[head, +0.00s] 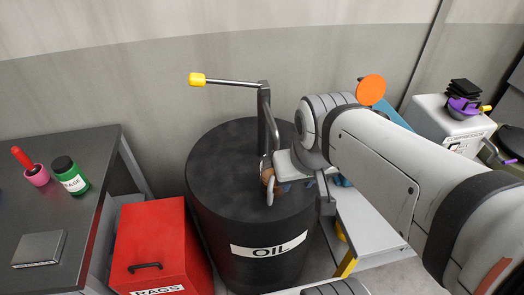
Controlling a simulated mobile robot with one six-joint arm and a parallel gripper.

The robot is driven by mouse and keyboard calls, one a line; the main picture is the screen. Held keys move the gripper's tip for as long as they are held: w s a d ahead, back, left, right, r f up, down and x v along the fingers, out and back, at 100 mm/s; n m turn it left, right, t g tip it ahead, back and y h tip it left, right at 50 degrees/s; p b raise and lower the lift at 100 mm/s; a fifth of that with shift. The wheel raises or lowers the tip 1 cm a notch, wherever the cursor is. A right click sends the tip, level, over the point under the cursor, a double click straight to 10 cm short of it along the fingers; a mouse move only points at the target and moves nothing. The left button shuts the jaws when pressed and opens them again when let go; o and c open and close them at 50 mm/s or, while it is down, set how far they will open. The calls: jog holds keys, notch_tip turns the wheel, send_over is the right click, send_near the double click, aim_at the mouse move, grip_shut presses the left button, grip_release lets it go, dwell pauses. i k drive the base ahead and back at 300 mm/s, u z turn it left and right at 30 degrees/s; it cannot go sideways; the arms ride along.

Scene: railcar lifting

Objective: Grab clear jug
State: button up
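My gripper (298,195) is over the right part of the black oil drum's top, beside the hand pump. It is seen from behind, and my wrist hides most of the space between its fingers. A small brownish thing (267,174) shows at the gripper's left side, under the pump spout; I cannot tell whether it is part of the jug. No clear jug can be made out with certainty. Whether the gripper is open, shut or touching anything cannot be seen.
The black drum (225,175) carries a grey pump (264,105) with a yellow-tipped handle. A red rags box (160,245) stands left of it. The dark table (75,205) holds a green grease jar (70,176) and a pink cup (37,175). A grey bench (365,225) is at right.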

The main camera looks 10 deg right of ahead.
aim_at(273, 182)
jog(key=u, duration=1.85)
jog(key=k, duration=1.8)
jog(key=z, duration=1.65)
jog(key=i, duration=1.05)
jog(key=z, duration=0.05)
